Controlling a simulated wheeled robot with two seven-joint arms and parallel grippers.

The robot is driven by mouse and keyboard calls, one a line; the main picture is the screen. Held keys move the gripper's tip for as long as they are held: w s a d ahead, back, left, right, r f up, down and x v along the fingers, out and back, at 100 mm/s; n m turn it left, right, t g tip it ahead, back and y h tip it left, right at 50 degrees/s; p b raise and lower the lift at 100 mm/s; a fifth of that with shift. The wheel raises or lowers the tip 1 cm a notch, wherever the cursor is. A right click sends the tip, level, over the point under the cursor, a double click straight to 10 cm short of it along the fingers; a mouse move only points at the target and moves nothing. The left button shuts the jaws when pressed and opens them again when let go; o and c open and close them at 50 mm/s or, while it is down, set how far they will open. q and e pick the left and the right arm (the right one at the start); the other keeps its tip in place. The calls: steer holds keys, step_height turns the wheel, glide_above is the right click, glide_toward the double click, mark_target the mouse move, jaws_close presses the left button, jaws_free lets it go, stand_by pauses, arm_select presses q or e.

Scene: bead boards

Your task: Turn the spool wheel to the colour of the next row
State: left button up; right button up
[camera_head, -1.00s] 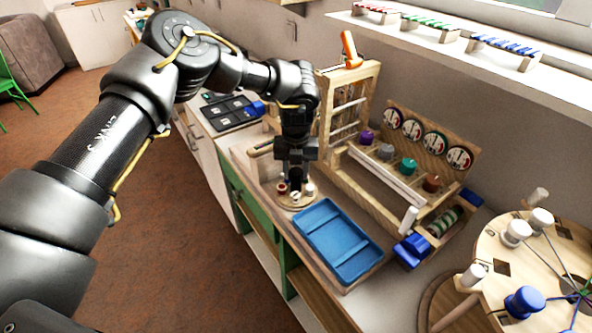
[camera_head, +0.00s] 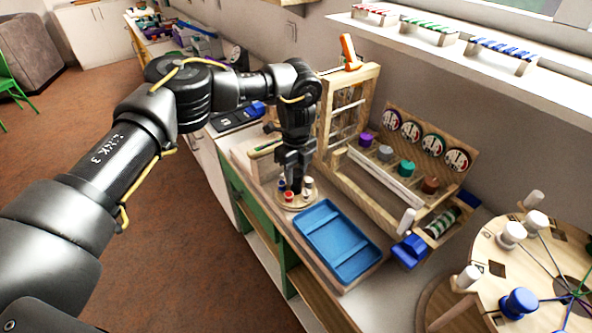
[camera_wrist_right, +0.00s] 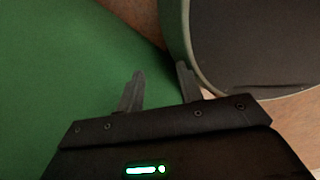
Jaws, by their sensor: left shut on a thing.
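The spool wheel (camera_head: 298,206) is a small round wooden disc on the bench, behind the blue tray. It carries a red-topped spool (camera_head: 289,197) at its front left, a white spool (camera_head: 307,182) at its right and a blue one (camera_head: 281,184) at its left. My left gripper (camera_head: 295,188) points down over the middle of the wheel and is shut on part of it. The fingers hide the exact part held. My right gripper (camera_wrist_right: 160,70) is open and empty in the right wrist view, over a green surface.
The blue tray (camera_head: 337,241) lies in front of the wheel. A wooden frame (camera_head: 352,120) with an orange handle stands behind, beside coloured knobs and dials (camera_head: 432,146). A large round wooden board (camera_head: 492,253) with pegs and cords is at right. A grey rounded object (camera_wrist_right: 255,45) is near my right gripper.

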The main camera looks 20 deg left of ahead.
arm_select(q)
steer(key=n+p, duration=0.1)
steer(key=n, duration=0.1)
steer(key=shift+r+n, duration=0.15)
steer(key=shift+n, duration=0.15)
steer(key=shift+n+p, duration=0.6)
steer(key=shift+n, duration=0.6)
steer(key=o, duration=1)
step_height(320, 180, up, 11)
steer(key=shift+f, duration=0.2)
steer(key=shift+d+f, duration=0.1)
